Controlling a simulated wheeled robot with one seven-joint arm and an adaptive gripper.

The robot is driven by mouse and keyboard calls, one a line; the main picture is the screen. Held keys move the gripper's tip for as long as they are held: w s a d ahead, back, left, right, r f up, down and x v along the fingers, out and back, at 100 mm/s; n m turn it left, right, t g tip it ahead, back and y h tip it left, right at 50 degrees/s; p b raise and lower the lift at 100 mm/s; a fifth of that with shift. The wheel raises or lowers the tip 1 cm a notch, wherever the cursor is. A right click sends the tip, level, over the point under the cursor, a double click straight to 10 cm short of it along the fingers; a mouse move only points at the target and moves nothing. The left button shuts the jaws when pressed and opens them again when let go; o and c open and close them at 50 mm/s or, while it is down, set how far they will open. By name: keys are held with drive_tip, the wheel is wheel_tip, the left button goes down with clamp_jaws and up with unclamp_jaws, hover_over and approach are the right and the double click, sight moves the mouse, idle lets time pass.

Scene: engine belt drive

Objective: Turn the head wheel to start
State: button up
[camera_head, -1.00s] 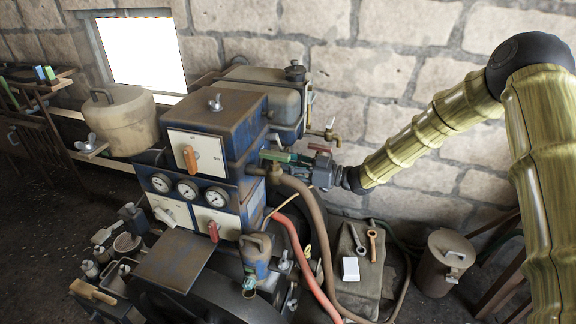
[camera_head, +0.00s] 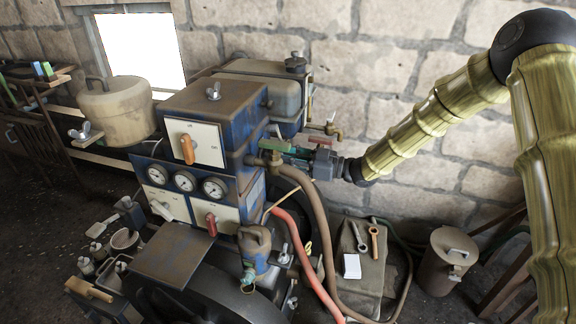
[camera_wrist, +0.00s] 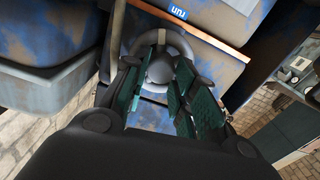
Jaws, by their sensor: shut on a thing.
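The head wheel (camera_wrist: 178,40) is a grey ring with a dark round hub, on the blue machine's side in the wrist view. My gripper (camera_wrist: 166,78) has its green-padded fingers on either side of the hub, shut on the wheel. In the head view my gripper (camera_head: 283,150) reaches in from the right against the side of the blue engine (camera_head: 215,110). The wheel cannot be made out there.
A red hose (camera_head: 301,250) and a brown hose (camera_head: 322,220) hang below my gripper. A brass tap (camera_head: 330,128) sticks out just above it. A lidded can (camera_head: 446,262) stands on the floor at right, beside a mat with wrenches (camera_head: 375,240).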

drive_tip(key=n+b, duration=1)
drive_tip(key=b, duration=0.7)
drive_tip(key=n+b, duration=1.1)
drive_tip(key=b, duration=0.7)
drive_tip(key=f+n+b, duration=0.1)
drive_tip(key=n+b, duration=0.9)
drive_tip(key=b, duration=0.7)
drive_tip(key=shift+r+n+b, duration=0.1)
drive_tip(key=shift+n+b, duration=0.25)
drive_tip(key=shift+n, duration=0.05)
drive_tip(key=o, duration=1)
